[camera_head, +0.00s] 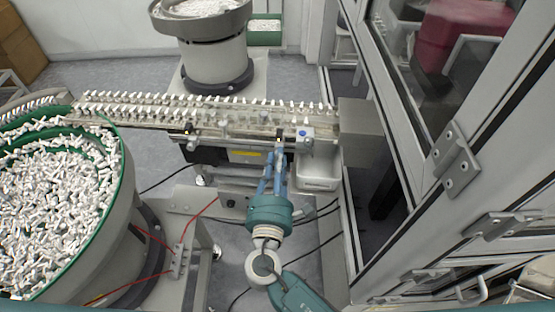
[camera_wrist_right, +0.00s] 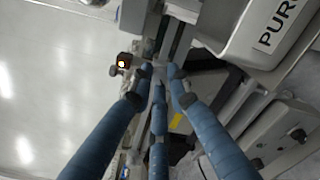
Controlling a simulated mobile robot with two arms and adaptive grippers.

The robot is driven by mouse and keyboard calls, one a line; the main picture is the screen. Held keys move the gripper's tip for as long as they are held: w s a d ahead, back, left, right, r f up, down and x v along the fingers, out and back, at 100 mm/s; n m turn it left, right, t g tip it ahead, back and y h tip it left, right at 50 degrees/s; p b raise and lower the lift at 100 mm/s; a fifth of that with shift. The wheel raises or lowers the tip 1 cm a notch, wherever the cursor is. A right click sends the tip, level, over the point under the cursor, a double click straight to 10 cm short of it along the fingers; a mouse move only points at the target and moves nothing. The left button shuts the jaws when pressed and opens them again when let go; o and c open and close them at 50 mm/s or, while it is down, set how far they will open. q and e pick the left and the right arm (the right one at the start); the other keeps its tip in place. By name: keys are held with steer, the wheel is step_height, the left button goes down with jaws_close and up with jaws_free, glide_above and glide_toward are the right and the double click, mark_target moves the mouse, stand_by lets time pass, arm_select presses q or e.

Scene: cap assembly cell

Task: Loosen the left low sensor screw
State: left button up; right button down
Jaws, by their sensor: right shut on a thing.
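My right gripper (camera_head: 279,152) reaches up from below to the front side of the rail, its blue fingers close together. In the right wrist view its fingertips (camera_wrist_right: 160,74) come together at a bracket and rail edge. The left low sensor screw is hidden between the fingertips, so its head cannot be made out. My left gripper is not in view.
The feed rail (camera_head: 222,125) carries rows of white caps. A white block with a blue dot (camera_head: 305,134) sits right of my fingertips. A white bin (camera_head: 319,172) hangs below. A green-rimmed bowl of caps (camera_head: 117,187) stands left; a glass door frame (camera_head: 408,165) stands right.

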steer(key=shift+f, duration=0.15)
steer(key=c, duration=1.6)
jaws_free()
steer(key=shift+c, duration=0.2)
steer(key=shift+s, duration=0.1)
steer(key=s+a, duration=0.1)
steer(key=s, duration=1.1)
steer(key=shift+a, duration=0.1)
